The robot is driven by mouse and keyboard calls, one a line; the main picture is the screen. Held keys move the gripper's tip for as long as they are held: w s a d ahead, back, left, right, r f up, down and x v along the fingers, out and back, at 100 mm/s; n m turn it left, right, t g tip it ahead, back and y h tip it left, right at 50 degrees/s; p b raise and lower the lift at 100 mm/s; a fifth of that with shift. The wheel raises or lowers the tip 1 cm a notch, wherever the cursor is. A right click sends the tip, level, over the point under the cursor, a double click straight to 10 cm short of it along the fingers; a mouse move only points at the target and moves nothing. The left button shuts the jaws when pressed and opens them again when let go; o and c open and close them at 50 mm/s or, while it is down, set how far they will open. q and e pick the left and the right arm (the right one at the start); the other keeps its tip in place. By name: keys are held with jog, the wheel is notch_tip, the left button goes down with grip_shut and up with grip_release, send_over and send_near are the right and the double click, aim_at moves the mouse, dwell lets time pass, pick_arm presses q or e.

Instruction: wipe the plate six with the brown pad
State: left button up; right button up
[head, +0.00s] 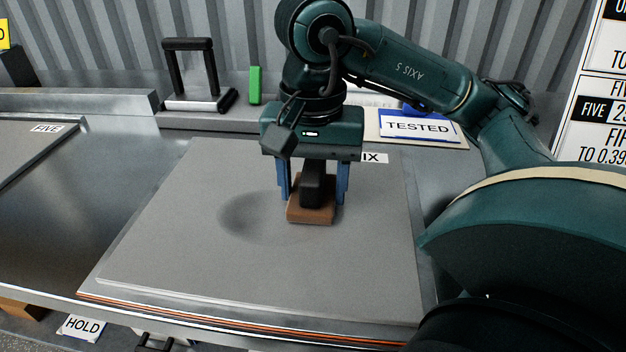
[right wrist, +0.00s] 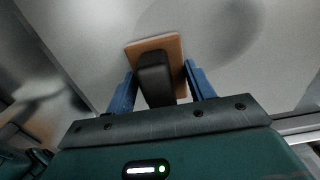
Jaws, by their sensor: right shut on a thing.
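The plate six (head: 180,240) is a large flat grey plate in the middle of the bench. Its label is partly hidden by my right gripper, leaving "IX" readable. A darker oval smudge (head: 240,218) lies on the plate, left of the pad; it also shows in the right wrist view (right wrist: 235,28). The brown pad (head: 311,215) has a black handle. My right gripper (head: 313,190) is shut on the handle, its blue fingers on both sides. The pad (right wrist: 172,45) is at the plate's surface; I cannot tell if it touches. My left gripper is not in view.
Another grey plate marked FIVE (head: 20,150) lies at the left. Behind plate six stand a black-handled block (head: 198,103), a green block (head: 255,85) and a TESTED sign (head: 416,126). A HOLD label (head: 82,327) is below the front edge.

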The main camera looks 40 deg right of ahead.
aim_at(313, 168)
notch_tip(313, 168, up, 2)
jog(key=shift+r+p, duration=0.2)
jog(key=shift+p, duration=0.6)
notch_tip(313, 168, up, 2)
jog(key=shift+r+p, duration=0.1)
jog(key=shift+p, duration=0.9)
jog(key=shift+r+p, duration=0.25)
jog(key=shift+p, duration=0.05)
jog(key=shift+r+p, duration=0.65)
jog(key=shift+r, duration=0.2)
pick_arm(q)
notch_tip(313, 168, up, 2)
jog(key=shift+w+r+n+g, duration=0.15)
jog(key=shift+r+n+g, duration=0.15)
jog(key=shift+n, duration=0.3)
